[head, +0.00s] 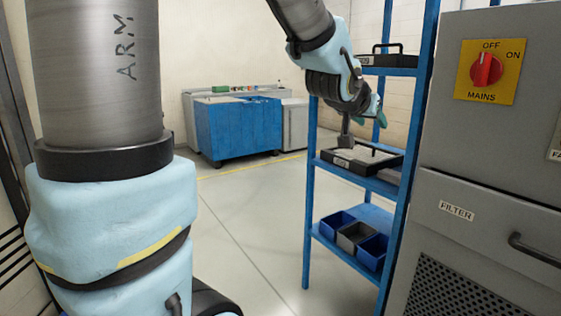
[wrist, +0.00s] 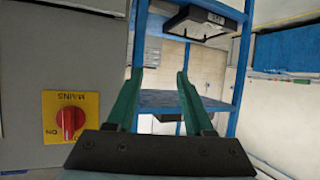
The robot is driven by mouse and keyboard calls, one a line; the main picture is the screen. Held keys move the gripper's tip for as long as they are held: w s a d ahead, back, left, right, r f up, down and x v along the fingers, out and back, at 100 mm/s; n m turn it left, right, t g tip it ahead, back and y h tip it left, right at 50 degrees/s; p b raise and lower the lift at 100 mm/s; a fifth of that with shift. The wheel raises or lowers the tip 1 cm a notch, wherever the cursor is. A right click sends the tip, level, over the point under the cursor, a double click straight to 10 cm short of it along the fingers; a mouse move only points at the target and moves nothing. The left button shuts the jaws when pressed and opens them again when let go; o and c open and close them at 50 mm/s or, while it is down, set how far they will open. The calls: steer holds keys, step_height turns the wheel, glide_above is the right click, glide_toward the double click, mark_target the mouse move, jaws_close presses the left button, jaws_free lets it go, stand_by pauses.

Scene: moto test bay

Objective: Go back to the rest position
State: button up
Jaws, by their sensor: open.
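My gripper (head: 374,110) is raised in front of the blue shelf rack (head: 312,200), above the level of its middle shelf. In the wrist view its two green fingers (wrist: 158,88) stand apart with nothing between them. The picture there is upside down. A labelled tray with a black rim (head: 397,160) sits on the middle shelf, below my gripper; a labelled tray also shows at the top of the wrist view (wrist: 207,18). My arm partly hides the rack.
A grey cabinet (head: 500,215) with a red mains switch (head: 487,69) stands close on the right. A black carrier (head: 388,58) is on the top shelf, bins (head: 355,235) on the bottom one. A blue-fronted workbench (head: 238,130) stands behind. The middle floor is clear.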

steer(key=a+f+n+g+y+p, duration=0.2)
steer(key=a+f+y, duration=0.3)
steer(key=a, duration=0.7)
steer(key=s+a+f+n+g+y+p, duration=0.1)
steer(key=s+a+f+n+g+p, duration=0.1)
steer(key=s+a, duration=0.4)
steer(key=s+a+f+n+g+y+p, duration=0.1)
steer(key=s+a+f+n+g+p, duration=0.1)
steer(key=s+a+f+g, duration=0.2)
steer(key=s+a+f, duration=0.1)
steer(key=a+f, duration=0.2)
steer(key=a, duration=0.3)
steer(key=shift+s+f+y, duration=0.2)
steer(key=shift+s+y, duration=0.1)
steer(key=shift+s, duration=0.1)
